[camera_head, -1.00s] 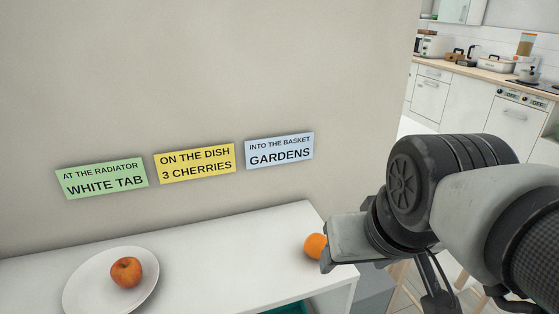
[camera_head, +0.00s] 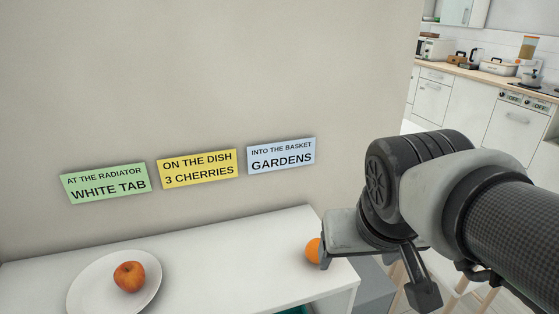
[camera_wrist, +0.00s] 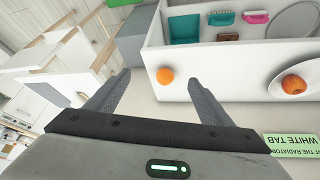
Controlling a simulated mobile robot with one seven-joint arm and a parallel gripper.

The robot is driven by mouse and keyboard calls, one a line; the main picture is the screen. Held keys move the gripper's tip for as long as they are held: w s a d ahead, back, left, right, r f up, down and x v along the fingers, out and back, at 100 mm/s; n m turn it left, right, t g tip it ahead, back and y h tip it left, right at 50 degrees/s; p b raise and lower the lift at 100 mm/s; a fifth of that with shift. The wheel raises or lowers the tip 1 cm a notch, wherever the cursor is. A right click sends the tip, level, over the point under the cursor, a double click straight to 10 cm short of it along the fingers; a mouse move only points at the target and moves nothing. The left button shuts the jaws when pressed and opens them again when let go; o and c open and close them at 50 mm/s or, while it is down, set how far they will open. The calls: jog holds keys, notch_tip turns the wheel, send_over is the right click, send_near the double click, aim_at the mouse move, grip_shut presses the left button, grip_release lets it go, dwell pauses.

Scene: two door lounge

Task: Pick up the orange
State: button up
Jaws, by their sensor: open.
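The orange (camera_head: 313,250) sits on the right end of the white shelf top (camera_head: 240,262), close to its right edge. In the head view my gripper covers part of it on the right. In the wrist view the orange (camera_wrist: 165,76) shows whole, in the gap between the two fingers and beyond their tips. My gripper (camera_wrist: 158,78) is open and empty, with a finger on either side of that gap. I cannot tell the remaining distance to the orange.
A red-orange apple (camera_head: 129,277) lies on a white plate (camera_head: 92,290) at the left of the shelf. Green (camera_head: 106,184), yellow (camera_head: 198,168) and blue (camera_head: 281,154) signs are on the wall behind. A kitchen counter (camera_head: 450,72) stands at the back right. The shelf between plate and orange is clear.

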aim_at(314, 246)
jog(key=w+a+f+h+p, duration=0.1)
jog(key=w+a+h+p, duration=0.1)
jog(key=w+p, duration=0.9)
jog(key=shift+n+g+y, duration=0.5)
jog(key=shift+n, duration=0.1)
jog(key=w+f+b, duration=0.1)
jog(key=w+f, duration=0.1)
jog(key=f, duration=0.2)
jog(key=w+f+b, duration=0.2)
jog(key=f, duration=0.2)
jog(key=w+a+f+b, duration=0.1)
jog(key=w+f, duration=0.2)
jog(key=f, duration=0.2)
jog(key=shift+w+f+b, duration=0.25)
jog(key=shift+f+b, duration=0.05)
jog(key=shift+f, duration=0.1)
jog(key=x, duration=0.1)
jog(key=b+x, duration=0.1)
jog(key=x, duration=0.2)
jog(key=shift+s+d+f, duration=0.15)
jog(key=shift+s+d, duration=0.05)
jog(key=shift+d, duration=0.25)
jog(key=shift+w+d+f+b, duration=0.1)
jog(key=shift+w+f+b, duration=0.15)
jog(key=shift+f+b, duration=0.15)
